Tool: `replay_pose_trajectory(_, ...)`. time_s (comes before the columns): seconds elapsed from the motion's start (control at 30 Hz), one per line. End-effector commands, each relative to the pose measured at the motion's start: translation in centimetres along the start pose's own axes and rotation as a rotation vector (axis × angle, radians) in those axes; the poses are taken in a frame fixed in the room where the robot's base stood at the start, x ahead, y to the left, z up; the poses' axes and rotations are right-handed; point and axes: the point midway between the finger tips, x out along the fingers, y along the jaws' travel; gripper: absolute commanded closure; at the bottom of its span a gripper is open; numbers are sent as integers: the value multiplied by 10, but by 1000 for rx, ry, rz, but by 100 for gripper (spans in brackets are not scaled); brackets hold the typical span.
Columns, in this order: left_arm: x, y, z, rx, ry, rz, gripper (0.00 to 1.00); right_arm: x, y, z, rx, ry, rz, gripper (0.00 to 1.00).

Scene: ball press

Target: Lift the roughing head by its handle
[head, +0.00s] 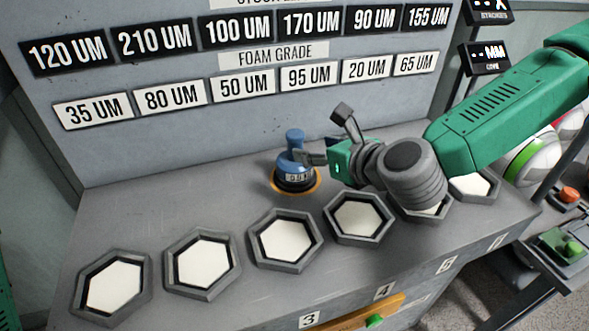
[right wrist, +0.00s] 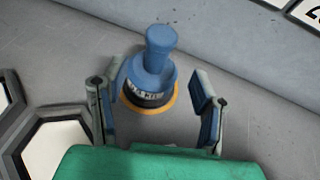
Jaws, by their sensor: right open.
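The roughing head (head: 295,170) is blue with a knob-like handle on top and a dark labelled band at its base. It stands upright on an orange ring on the grey bench. My right gripper (head: 323,140) is at its right in the head view, with its fingers apart. In the right wrist view the roughing head (right wrist: 150,70) stands ahead of and between the two open fingers of my right gripper (right wrist: 158,105), and nothing is held. Whether a finger touches it I cannot tell. My left gripper is not in view.
Several hexagonal sockets with white pads line the bench front, such as one (head: 285,239) near the head. A panel of labels (head: 240,85) rises behind. A side stand with an orange button (head: 569,195) and a green button (head: 573,248) is at the right.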

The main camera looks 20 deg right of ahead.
Motion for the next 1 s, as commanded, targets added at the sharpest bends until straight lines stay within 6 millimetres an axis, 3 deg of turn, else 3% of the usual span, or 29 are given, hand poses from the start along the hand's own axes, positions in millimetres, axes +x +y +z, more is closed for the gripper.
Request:
replay_pose_trajectory(0.1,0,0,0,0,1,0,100,16,-1,0,1,1,-1,45)
replay_pose_trajectory(0.33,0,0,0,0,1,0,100,32,0,0,1,1,0,45)
replay_pose_trajectory(0.6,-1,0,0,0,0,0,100,70,4,0,0,0,-1,45)
replay_pose_trajectory(0.9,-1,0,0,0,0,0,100,75,3,0,2,0,0,45)
replay_pose_trajectory(0.97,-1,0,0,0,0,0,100,75,3,0,2,0,0,63)
replay_pose_trajectory(1.0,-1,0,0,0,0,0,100,75,3,0,2,0,0,77)
